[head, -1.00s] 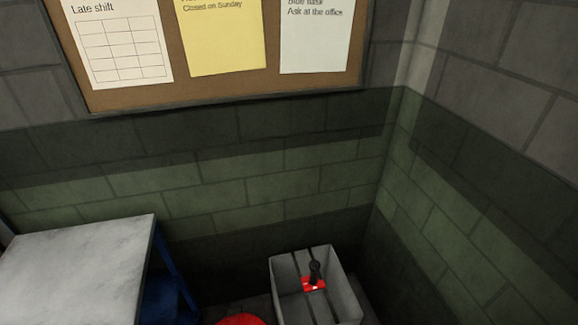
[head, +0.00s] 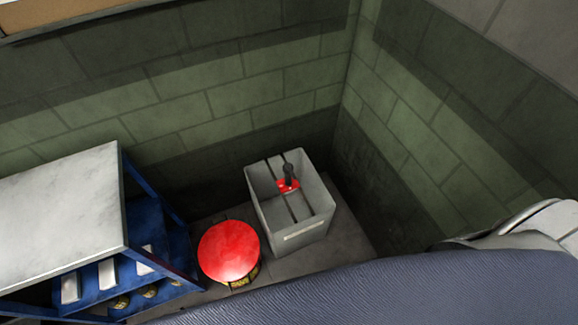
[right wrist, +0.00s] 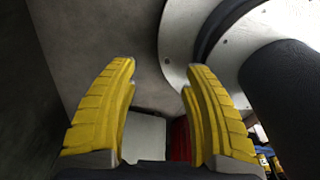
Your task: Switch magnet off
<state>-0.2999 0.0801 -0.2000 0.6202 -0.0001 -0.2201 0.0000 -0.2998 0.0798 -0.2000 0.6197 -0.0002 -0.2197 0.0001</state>
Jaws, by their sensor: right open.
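A grey box-shaped unit (head: 312,222) stands on the floor near the wall corner in the head view. On its slotted top is a red plate (head: 286,186) with a black lever (head: 288,173) standing up from it; this looks like the magnet switch. In the right wrist view my right gripper (right wrist: 158,75) has its two yellow fingers apart with nothing between the tips. Neither gripper shows in the head view. A grey-white surface (right wrist: 145,135) and a red patch show beyond the fingers, and I cannot tell for certain what they are.
A red round-topped stool or drum (head: 229,251) stands just left of the grey unit. A blue shelf with a pale top (head: 60,205) is at the left and holds several items. Block walls (head: 420,130) close in behind and to the right.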

